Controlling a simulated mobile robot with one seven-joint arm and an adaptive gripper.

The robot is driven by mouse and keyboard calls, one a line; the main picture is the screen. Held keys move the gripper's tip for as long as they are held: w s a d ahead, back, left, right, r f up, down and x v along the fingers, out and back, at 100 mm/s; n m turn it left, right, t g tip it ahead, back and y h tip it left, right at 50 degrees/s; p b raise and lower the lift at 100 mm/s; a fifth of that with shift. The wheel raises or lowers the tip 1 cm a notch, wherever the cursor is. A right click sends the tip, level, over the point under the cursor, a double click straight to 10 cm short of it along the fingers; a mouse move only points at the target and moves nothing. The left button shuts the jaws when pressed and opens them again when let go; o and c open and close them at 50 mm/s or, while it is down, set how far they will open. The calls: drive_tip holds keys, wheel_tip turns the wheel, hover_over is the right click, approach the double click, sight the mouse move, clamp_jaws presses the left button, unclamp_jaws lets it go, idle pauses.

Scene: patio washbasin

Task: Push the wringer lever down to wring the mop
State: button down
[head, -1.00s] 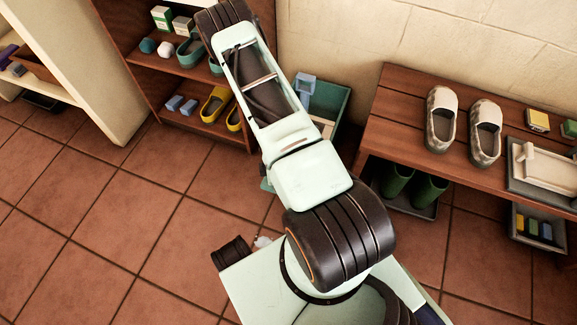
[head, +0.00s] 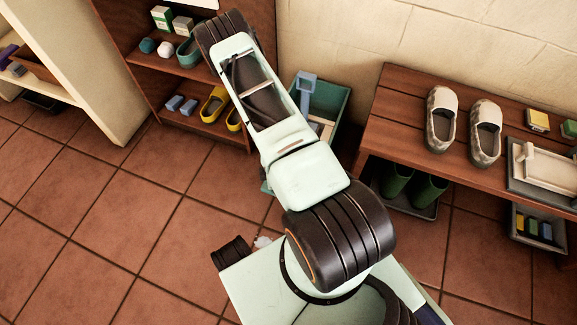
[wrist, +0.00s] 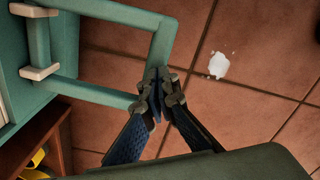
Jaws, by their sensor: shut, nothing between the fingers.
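The teal wringer lever (wrist: 165,50) is a loop-shaped frame in the wrist view, joined to the teal bucket (wrist: 18,68) by pale blocks at the left. My gripper (wrist: 160,82) is shut and empty, its fingertips at the loop's outer corner; whether they touch it I cannot tell. In the head view the teal bucket (head: 340,97) stands against the wall, partly behind my arm, with a light blue upright part (head: 306,84) in it. I cannot make out a mop for certain. My gripper is hidden there behind my arm.
A wooden shelf (head: 172,68) with yellow clogs (head: 214,104) stands to the left of the bucket. A wooden bench (head: 410,125) with slippers (head: 441,115) and green boots (head: 430,192) below is to the right. The tiled floor (head: 130,210) at the left is open. A white spot (wrist: 220,65) lies on it.

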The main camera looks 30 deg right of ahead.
drive_tip(key=shift+f, duration=0.1)
drive_tip(key=shift+f, duration=1.05)
idle(1.0)
wheel_tip(320, 180, up, 8)
drive_tip(key=p, duration=0.6)
idle(1.1)
